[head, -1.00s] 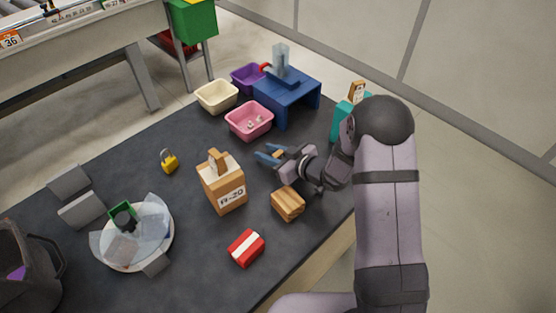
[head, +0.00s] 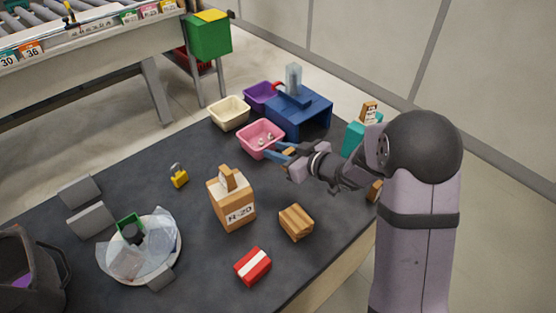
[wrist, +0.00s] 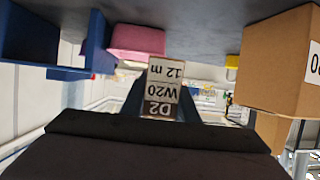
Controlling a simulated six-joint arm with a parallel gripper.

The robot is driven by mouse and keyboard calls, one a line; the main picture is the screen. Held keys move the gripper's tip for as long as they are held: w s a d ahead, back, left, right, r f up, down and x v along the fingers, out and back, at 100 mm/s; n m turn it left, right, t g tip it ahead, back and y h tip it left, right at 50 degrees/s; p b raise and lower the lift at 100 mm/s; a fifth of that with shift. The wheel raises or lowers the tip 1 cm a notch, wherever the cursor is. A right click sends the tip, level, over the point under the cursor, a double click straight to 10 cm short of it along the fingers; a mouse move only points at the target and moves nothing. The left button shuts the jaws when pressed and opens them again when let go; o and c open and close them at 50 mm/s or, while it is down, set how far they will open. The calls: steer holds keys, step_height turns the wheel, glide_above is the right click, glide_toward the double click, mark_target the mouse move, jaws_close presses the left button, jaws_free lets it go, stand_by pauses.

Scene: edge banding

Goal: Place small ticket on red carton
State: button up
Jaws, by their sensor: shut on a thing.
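The small ticket (wrist: 163,88) is a flat card with a brown end and white panels reading "D2", "W20" and "12 m", upside down in the wrist view. My gripper (head: 280,152) is shut on it, with the blue fingers (wrist: 188,108) at its sides. In the head view the gripper is just in front of the pink bin; its exact height above the table is hard to tell. The red carton (head: 253,266), with a white stripe across its top, lies near the table's front edge, well apart from the gripper.
A cardboard carton marked R-20 (head: 232,203) and a small brown box (head: 296,222) stand between gripper and red carton. The pink bin (head: 261,140), cream bin (head: 229,113) and blue stand (head: 305,118) are behind. A yellow padlock (head: 179,177) lies left.

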steer(key=shift+r, duration=0.8)
